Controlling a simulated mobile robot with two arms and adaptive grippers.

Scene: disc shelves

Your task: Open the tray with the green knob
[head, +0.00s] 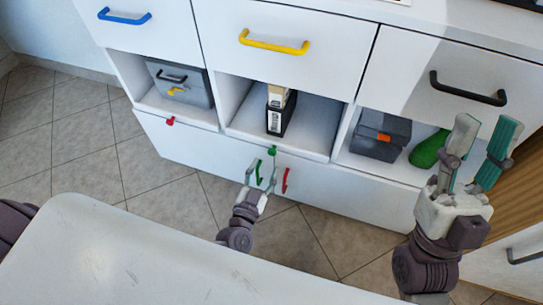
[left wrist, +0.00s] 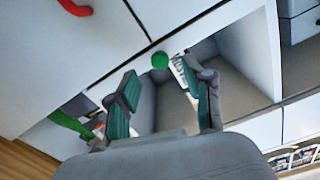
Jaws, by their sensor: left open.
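The small round green knob (head: 272,151) sits on the front edge of the middle tray (head: 312,122), below the middle opening of the white cabinet. My left gripper (head: 264,177) is open and empty, just in front of and below the knob in the head view. In the left wrist view the green knob (left wrist: 160,60) shows between and just beyond the two spread fingertips (left wrist: 160,85). I cannot tell whether they touch it. My right gripper (head: 487,128) is open and empty, raised at the right in front of the cabinet.
A black-and-white binder (head: 279,111) stands in the middle opening. Grey boxes (head: 181,84) (head: 380,135) and a green object (head: 429,149) fill the side openings. A red knob (head: 170,121) is to the left, a red handle (head: 285,180) just right of my left gripper. A white tabletop (head: 130,255) lies in front.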

